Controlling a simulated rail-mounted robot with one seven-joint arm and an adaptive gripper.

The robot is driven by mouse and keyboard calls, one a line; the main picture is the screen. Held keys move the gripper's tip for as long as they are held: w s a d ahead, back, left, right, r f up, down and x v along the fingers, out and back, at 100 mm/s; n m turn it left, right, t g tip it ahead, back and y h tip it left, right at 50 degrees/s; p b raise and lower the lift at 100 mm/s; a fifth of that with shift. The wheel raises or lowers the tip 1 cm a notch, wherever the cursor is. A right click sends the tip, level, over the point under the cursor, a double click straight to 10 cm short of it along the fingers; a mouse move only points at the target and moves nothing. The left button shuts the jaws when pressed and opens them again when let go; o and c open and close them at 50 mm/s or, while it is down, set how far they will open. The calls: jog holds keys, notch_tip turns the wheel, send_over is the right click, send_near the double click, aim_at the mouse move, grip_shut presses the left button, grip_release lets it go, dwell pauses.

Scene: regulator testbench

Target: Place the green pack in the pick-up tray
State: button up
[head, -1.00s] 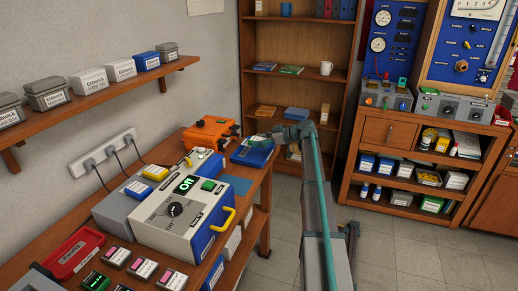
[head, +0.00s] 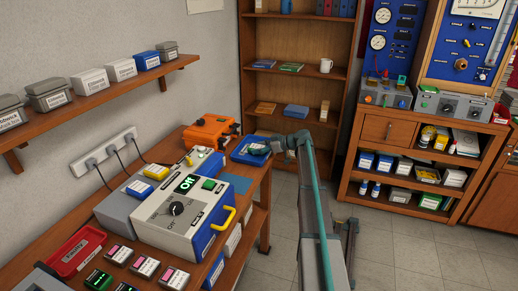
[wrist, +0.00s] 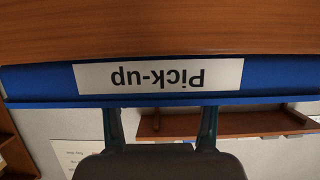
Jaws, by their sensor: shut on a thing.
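The blue pick-up tray (head: 240,155) sits at the far end of the wooden bench. Its labelled wall (wrist: 160,100) fills the wrist view's upper part, with the "Pick-up" label upside down. My gripper (head: 258,150) is at the tray, low over its right side. In the wrist view, my gripper's two teal fingers (wrist: 161,118) stand apart, and their tips are hidden behind the tray wall. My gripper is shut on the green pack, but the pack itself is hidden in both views.
An orange case (head: 210,133) stands just left of the tray. Several small packs with pink or green faces (head: 146,267) lie at the near edge. A bookcase (head: 297,85) stands behind.

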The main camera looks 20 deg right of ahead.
jog(key=shift+f, duration=0.15)
jog(key=o, duration=1.3)
jog(key=shift+r, duration=0.3)
jog(key=b+v, duration=0.1)
jog(key=v, duration=1.1)
jog(key=shift+f+b, duration=0.2)
jog(key=shift+b, duration=0.2)
